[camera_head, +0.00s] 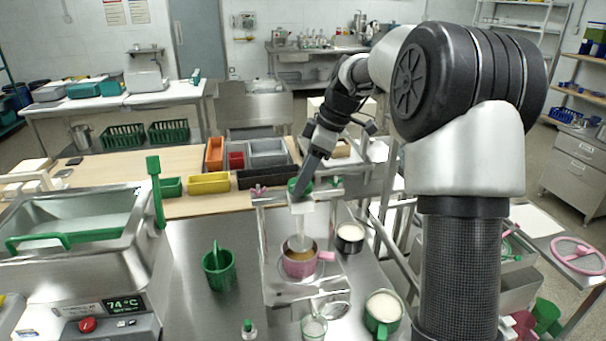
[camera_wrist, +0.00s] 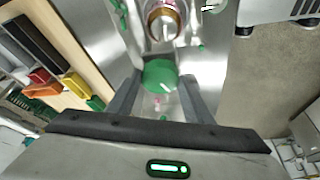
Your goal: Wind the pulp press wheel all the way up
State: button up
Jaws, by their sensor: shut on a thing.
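The pulp press is a metal frame (camera_head: 268,225) on the steel bench, with a white block on top and a vertical shaft (camera_head: 299,230) running down to a pink pot (camera_head: 300,264). A green round knob (camera_head: 293,185) sits at the top of the press; it also shows in the wrist view (camera_wrist: 160,74). My gripper (camera_head: 303,184) reaches down from behind and is shut on this green knob, one finger at each side in the wrist view. The fingers hide part of the knob in the head view. I cannot tell the press plate's exact height inside the pot.
Left stands a steel bath (camera_head: 85,215) with a green upright lever (camera_head: 155,190). Colored bins (camera_head: 208,183) lie behind. A pink wheel (camera_head: 577,254) is on the right table.

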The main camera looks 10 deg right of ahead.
jog(key=n+g+p, duration=0.1)
jog(key=n, duration=0.1)
jog(key=n+p, duration=0.2)
jog(key=n+g+p, duration=0.1)
jog(key=n, duration=0.1)
jog(key=shift+w+r+n+g, duration=0.2)
jog(key=shift+w+n+g, duration=0.05)
jog(key=shift+n+g, duration=0.05)
jog(key=n+g+p, duration=0.1)
jog(key=n+p, duration=0.1)
jog(key=n, duration=0.1)
jog(key=shift+w+f, duration=0.1)
jog(key=shift+f, duration=0.05)
jog(key=shift+n+g+h, duration=0.4)
jog(key=shift+n, duration=1)
jog(key=shift+f, duration=0.1)
jog(key=o, duration=1)
jog(key=shift+o, duration=0.2)
